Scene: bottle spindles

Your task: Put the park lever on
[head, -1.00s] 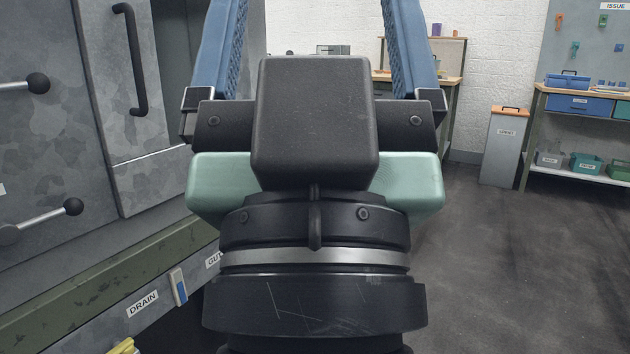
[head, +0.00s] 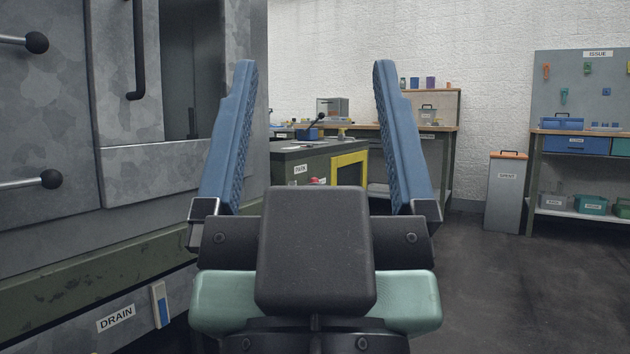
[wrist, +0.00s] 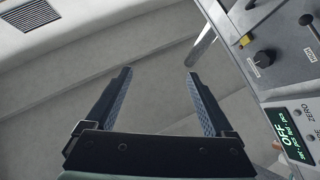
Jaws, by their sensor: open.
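My gripper (head: 313,68) is open and empty, its two blue pads pointing up and away in the head view. It also shows open in the wrist view (wrist: 159,74), with only wall and ceiling surfaces between the fingers. A small dark lever (head: 316,121) with a round knob stands tilted on the far bench, seen between the fingers and well beyond them. I cannot tell whether it is the park lever. A small white label (head: 300,169) on that bench's front is too small to read surely.
A grey machine (head: 150,170) with ball-ended levers (head: 50,179) stands close on the left. The wrist view shows a panel with a black knob (wrist: 264,58) and a display (wrist: 290,138) reading OFF. A grey bin (head: 507,195) stands right. Floor at right is clear.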

